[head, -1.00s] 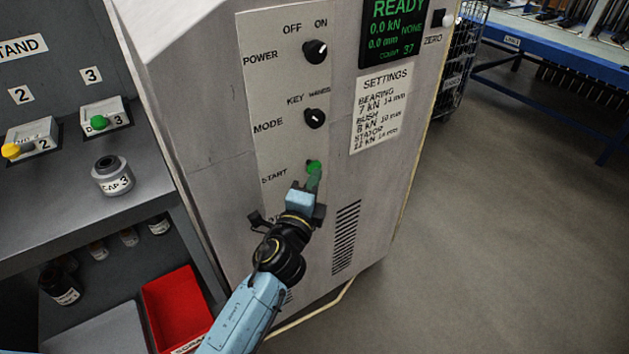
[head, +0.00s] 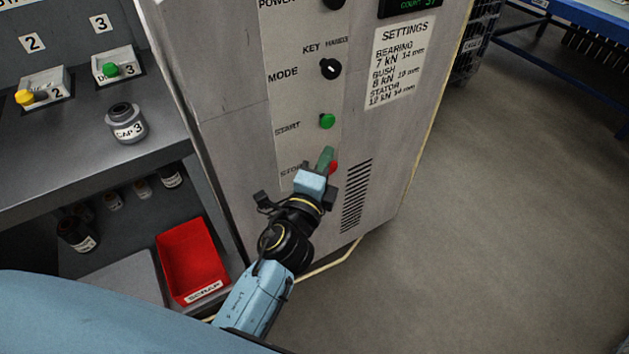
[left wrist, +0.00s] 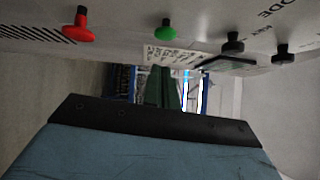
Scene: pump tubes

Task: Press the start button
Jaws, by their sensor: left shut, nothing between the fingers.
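The green start button (head: 327,121) is on the light grey machine panel beside the label START, and it shows uncovered. It also shows in the left wrist view (left wrist: 165,30), sticking out from the panel. My left gripper (head: 326,158) is shut and empty. In the head view its green fingertips appear below the start button and partly cover the red stop button (head: 333,168). The left wrist view shows the fingers (left wrist: 162,88) apart from the panel and from both buttons; the red button (left wrist: 80,27) is clear there. My right gripper is not in view.
The mode knob (head: 330,69) is above the start button. A settings card (head: 397,62) is to its right. On the left, a dark shelf (head: 60,170) holds a jar marked CAP 3 (head: 126,123), and a red scrap bin (head: 190,260) stands below. Open floor lies right.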

